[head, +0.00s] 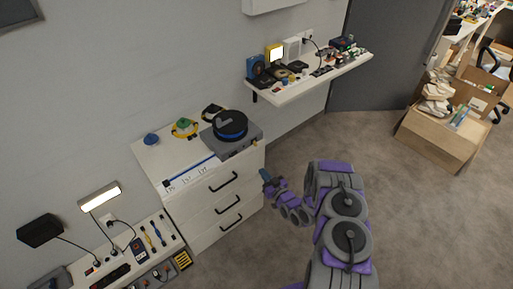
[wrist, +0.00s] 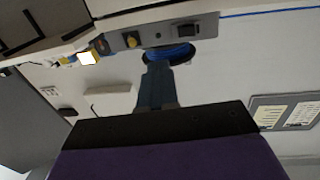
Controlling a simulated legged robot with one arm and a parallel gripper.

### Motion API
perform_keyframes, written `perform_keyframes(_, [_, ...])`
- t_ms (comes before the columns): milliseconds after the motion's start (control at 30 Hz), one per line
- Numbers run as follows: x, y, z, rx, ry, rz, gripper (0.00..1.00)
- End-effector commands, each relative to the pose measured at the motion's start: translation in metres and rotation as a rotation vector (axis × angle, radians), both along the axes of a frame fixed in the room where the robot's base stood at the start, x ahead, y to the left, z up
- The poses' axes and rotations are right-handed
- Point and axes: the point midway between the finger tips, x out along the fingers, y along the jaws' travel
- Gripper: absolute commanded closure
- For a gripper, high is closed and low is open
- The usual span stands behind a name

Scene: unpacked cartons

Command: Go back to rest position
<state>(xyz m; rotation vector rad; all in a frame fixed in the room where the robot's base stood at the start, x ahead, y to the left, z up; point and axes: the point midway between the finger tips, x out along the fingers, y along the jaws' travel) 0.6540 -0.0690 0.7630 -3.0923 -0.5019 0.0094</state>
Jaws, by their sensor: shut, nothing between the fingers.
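My gripper (head: 267,178) is at the end of my purple and grey arm, to the right of the white drawer cabinet (head: 238,190) and apart from it in the head view. Its dark blue fingers are closed together and hold nothing. In the wrist view the fingers (wrist: 156,72) point up the picture from a dark base. The wrist picture looks upside down.
On the cabinet are a grey box (head: 240,144) with a blue and black coil (head: 230,125), and a yellow ring (head: 184,128). A wall shelf (head: 315,78) holds many small items. A carton (head: 440,140) stands at right. The carpet (head: 420,225) is clear.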

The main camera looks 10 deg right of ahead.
Motion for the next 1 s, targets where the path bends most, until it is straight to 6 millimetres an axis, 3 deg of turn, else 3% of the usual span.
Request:
perform_keyframes(233, [0.003, -0.004, 0.002, -0.008, 0.012, 0.002, 1.0])
perform_keyframes(400, [0.018, -0.015, 0.015, -0.086, 0.09, -0.001, 1.0])
perform_keyframes(733, [0.037, -0.041, 0.069, -0.292, 0.348, -0.064, 1.0])
perform_keyframes(1000, [0.02, -0.063, 0.123, -0.395, 0.559, -0.149, 1.0])
